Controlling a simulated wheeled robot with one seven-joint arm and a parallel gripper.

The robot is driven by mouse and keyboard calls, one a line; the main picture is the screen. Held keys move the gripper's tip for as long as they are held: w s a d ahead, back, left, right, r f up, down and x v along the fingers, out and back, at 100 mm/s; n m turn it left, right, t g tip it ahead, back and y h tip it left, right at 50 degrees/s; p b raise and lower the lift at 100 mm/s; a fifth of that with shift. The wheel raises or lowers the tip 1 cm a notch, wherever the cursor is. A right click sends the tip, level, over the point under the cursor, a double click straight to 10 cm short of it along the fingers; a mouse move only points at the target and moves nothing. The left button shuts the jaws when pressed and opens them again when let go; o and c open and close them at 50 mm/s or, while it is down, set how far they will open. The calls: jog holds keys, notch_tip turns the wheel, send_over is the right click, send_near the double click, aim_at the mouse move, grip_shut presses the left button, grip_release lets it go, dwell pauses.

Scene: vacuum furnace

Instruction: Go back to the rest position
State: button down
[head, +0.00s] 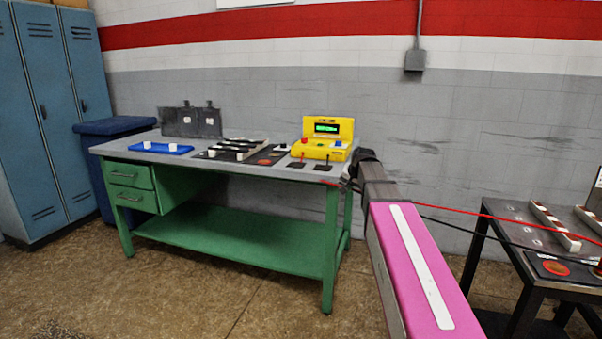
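My arm with its pink link reaches from the bottom right toward the right end of the green workbench (225,235). My gripper (363,156) is the small dark end of the arm, seen near the bench's right edge. Its fingers are too small and dark to tell whether they are open or shut, and I cannot tell whether it touches anything. On the bench are a yellow meter with a green display (325,138), a blue tray with white pieces (160,147), and a dark board with white strips (242,150). Two small probe-like items (312,162) stand before the meter.
A dark table (510,213) with white strips stands at the right. A red cable (470,213) and a black cable run from near my arm to it. Blue lockers (45,110) and a blue bin (110,160) stand left. The floor in front is clear.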

jog(key=s+f+n+g+h, duration=0.2)
jog(key=s+f+n+g, duration=0.2)
jog(key=s+f, duration=2.4)
jog(key=shift+s+g, duration=0.85)
jog(key=shift+g, duration=0.25)
jog(key=shift+f, duration=0.1)
